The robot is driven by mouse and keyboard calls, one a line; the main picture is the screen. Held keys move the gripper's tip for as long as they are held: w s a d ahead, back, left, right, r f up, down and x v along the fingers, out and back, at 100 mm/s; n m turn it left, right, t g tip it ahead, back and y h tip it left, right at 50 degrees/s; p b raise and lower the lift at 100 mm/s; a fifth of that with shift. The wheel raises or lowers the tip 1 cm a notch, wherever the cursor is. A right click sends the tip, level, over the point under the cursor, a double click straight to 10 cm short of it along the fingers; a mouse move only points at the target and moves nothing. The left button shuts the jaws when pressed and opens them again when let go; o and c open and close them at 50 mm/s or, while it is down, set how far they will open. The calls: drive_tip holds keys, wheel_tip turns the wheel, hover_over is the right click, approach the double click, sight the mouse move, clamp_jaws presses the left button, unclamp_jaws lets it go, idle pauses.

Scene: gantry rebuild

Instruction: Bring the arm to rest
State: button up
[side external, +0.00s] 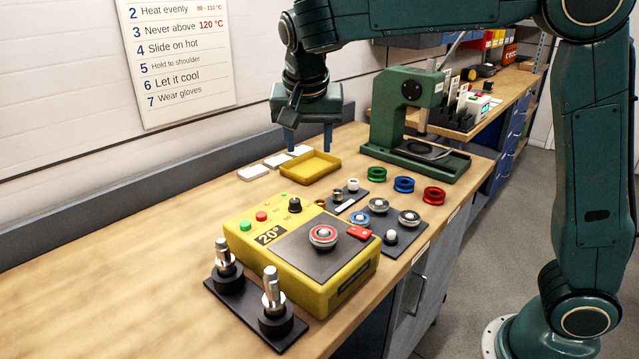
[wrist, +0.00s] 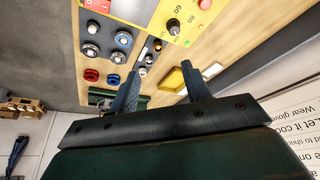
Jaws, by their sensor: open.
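My gripper (side external: 307,140) hangs from my green arm above the back of the wooden bench, pointing down. Its two blue fingers are apart with nothing between them, just behind and above the yellow tray (side external: 309,168) in the side view. In the wrist view my gripper (wrist: 160,82) also shows both fingers spread and empty. The yellow tray (wrist: 173,80) appears beyond the fingers there. Whether the fingertips are level with the tray rim is hard to tell, but they look clear of it.
A yellow heater box (side external: 300,262) with a dark plate stands at the front. A green press (side external: 412,125) stands right of my gripper. Coloured rings (side external: 404,184) and dark holders (side external: 400,232) lie between. Two metal-topped tools (side external: 273,290) stand on a black base. The bench's left front is clear.

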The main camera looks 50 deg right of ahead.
drive_tip(key=s+d+r+n, duration=0.2)
drive_tip(key=s+d, duration=0.2)
drive_tip(key=s, duration=0.3)
drive_tip(key=s+f+n+t+y, duration=0.1)
drive_tip(key=s+n, duration=0.3)
drive_tip(key=s, duration=0.6)
drive_tip(key=s+f+n+t+y, duration=0.1)
drive_tip(key=s+f+n+y, duration=0.1)
drive_tip(key=s, duration=0.8)
wheel_tip(320, 180, down, 2)
drive_tip(key=shift+d+f+n+t, duration=0.1)
drive_tip(key=shift+d+n+t, duration=0.25)
drive_tip(key=shift+n, duration=0.55)
